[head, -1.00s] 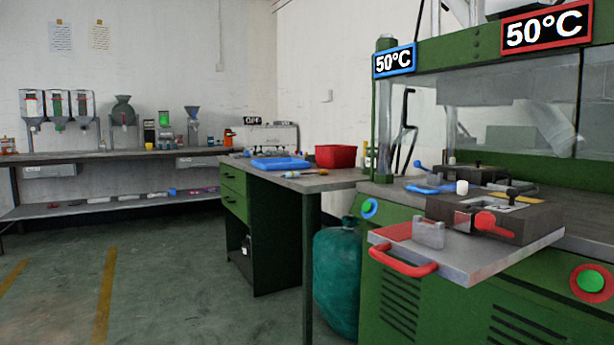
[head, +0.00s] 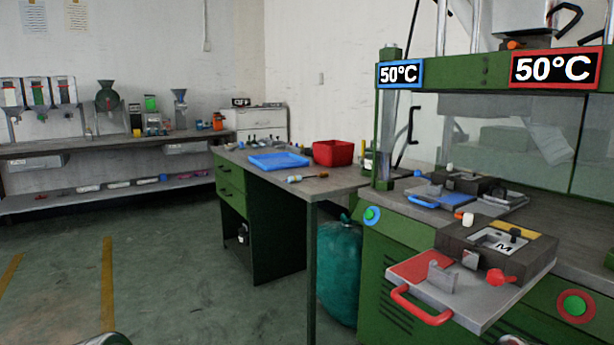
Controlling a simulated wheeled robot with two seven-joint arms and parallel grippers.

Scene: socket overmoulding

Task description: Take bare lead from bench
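The bench (head: 335,184) with a grey top and green drawers stands in the middle of the head view. A blue tray (head: 278,161) and a red bin (head: 333,152) sit on it. I cannot make out a bare lead on the bench. Neither gripper shows; only rounded grey pieces, likely of my arms, show at the bottom edge.
A green press with 50°C displays (head: 555,69) stands at the right. Its red-handled tray (head: 470,310) juts out, carrying a mould block (head: 450,240). A teal bag (head: 339,270) stands between press and bench. The floor (head: 170,285) at left is clear.

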